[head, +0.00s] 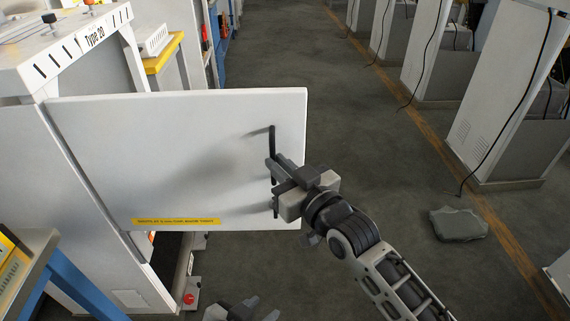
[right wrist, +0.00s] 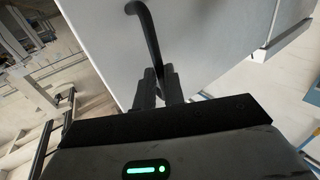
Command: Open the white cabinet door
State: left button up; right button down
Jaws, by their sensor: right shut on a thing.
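The white cabinet door (head: 180,150) stands swung out from the white cabinet (head: 75,150), with a gap into the cabinet showing below and behind it. The door carries a black bar handle (head: 272,142) near its free edge and a yellow label along its bottom. My right gripper (head: 275,170) is shut on the handle. In the right wrist view, the fingers (right wrist: 158,85) close around the lower part of the black handle (right wrist: 148,35) in front of the door (right wrist: 190,35). My left gripper (head: 243,310) shows only partly at the bottom edge; its fingertips are not clear.
A grey stone-like slab (head: 459,223) lies on the dark floor at right. A row of white cabinets (head: 512,110) with hanging black cables stands along the right. A blue-framed table (head: 40,262) is at lower left. The aisle floor between is clear.

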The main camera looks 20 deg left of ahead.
jog(key=shift+s+a+r+g, duration=0.1)
jog(key=shift+s+a+g, duration=0.2)
jog(key=shift+s+a, duration=0.5)
jog(key=c, duration=1.8)
grip_release()
jog(key=o, duration=0.3)
jog(key=shift+a, duration=0.3)
jog(key=shift+w+d, duration=0.1)
jog(key=shift+d, duration=0.1)
jog(key=b+v, duration=0.1)
jog(key=v, duration=1.5)
jog(key=shift+f, duration=0.2)
